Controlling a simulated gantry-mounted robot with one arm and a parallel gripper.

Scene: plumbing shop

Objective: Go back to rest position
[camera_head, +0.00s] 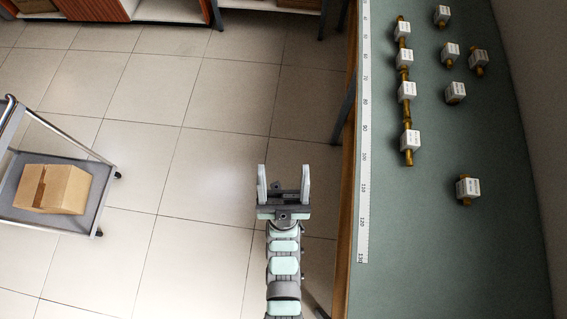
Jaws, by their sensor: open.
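My gripper (283,184) is in the lower middle of the head view, above the tiled floor and left of the workbench. Its two pale fingers are spread apart with nothing between them. My arm runs up from the bottom edge of the picture to the gripper. The gripper is apart from the bench and from everything on it.
A green-topped bench (420,250) with a ruler strip (363,150) fills the right side. A joined row of white-labelled brass fittings (407,91) and several loose fittings (467,188) lie on it. A cart (100,205) carries a cardboard box (65,190) at left. Floor between is clear.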

